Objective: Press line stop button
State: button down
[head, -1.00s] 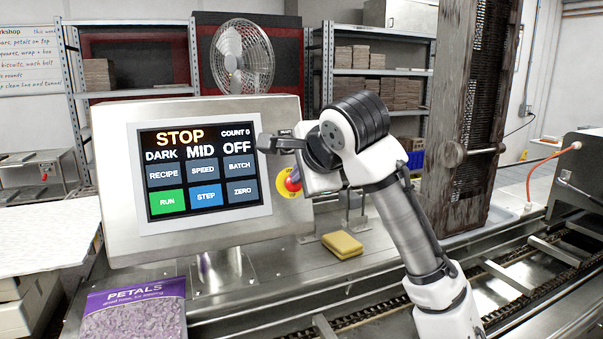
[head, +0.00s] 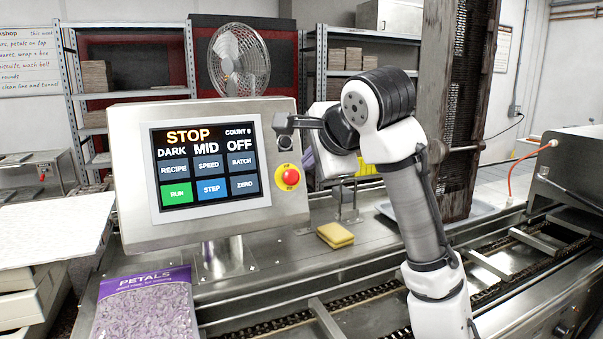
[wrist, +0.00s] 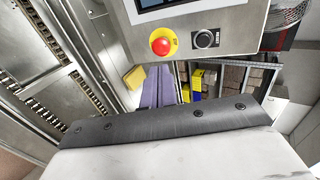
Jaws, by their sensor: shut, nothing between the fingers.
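The red stop button (head: 291,177) sits on a yellow round plate at the right side of the control panel (head: 128,190). It is fully visible and also shows in the wrist view (wrist: 160,46). The panel screen (head: 208,165) reads STOP, DARK, MID, OFF and a count that looks like 0.
A dark round knob (head: 284,144) is just above the button. A yellow sponge (head: 335,235) lies on the bench below the panel. A bag of petals (head: 145,305) lies at front left. The conveyor chain (head: 500,290) runs at the right.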

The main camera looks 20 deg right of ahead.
jog(key=shift+b+v, duration=0.65)
jog(key=shift+v, duration=2.1)
jog(key=shift+d+f, duration=0.1)
